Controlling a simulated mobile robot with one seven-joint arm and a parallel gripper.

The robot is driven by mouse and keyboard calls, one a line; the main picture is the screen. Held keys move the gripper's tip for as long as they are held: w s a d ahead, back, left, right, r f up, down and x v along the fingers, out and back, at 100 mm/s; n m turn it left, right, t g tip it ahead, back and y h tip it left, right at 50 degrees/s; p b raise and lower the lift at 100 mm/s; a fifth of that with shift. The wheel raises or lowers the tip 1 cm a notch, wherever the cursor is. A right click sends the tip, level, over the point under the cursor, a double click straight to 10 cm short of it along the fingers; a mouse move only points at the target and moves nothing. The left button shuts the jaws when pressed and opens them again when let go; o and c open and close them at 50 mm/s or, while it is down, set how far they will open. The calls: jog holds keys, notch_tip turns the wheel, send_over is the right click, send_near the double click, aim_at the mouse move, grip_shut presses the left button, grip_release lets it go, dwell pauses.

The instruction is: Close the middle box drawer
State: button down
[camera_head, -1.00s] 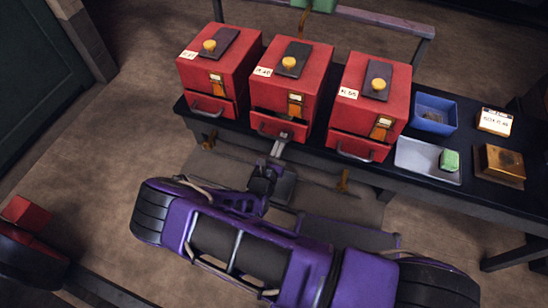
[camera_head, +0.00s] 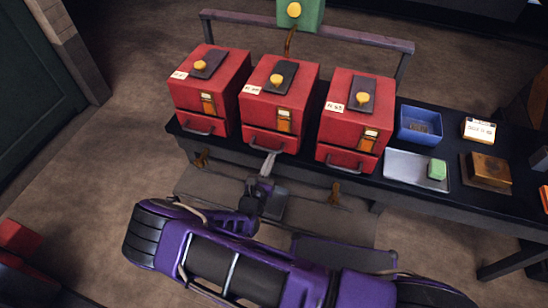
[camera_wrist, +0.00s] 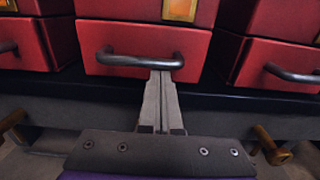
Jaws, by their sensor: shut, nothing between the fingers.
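The middle red box (camera_head: 280,88) stands on the dark bench between two similar boxes. Its lower drawer (camera_head: 265,137) looks flush or nearly flush with the box front. In the wrist view, the drawer front (camera_wrist: 120,36) fills the upper middle, with a dark bar handle (camera_wrist: 130,60) across it. My gripper (camera_head: 268,160) is shut and empty, pointing at this drawer. In the wrist view its fingertips (camera_wrist: 160,76) are together at the right part of the handle; whether they touch it I cannot tell.
The left red box (camera_head: 209,88) and right red box (camera_head: 354,118) flank the middle one closely. A blue bin (camera_head: 420,124), a metal tray (camera_head: 405,165) with a green block (camera_head: 437,169), and a brass block (camera_head: 490,168) lie to the right on the bench (camera_head: 450,200).

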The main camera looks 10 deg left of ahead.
jog(key=s+a, duration=0.1)
jog(key=s, duration=0.9)
jog(key=shift+s, duration=0.4)
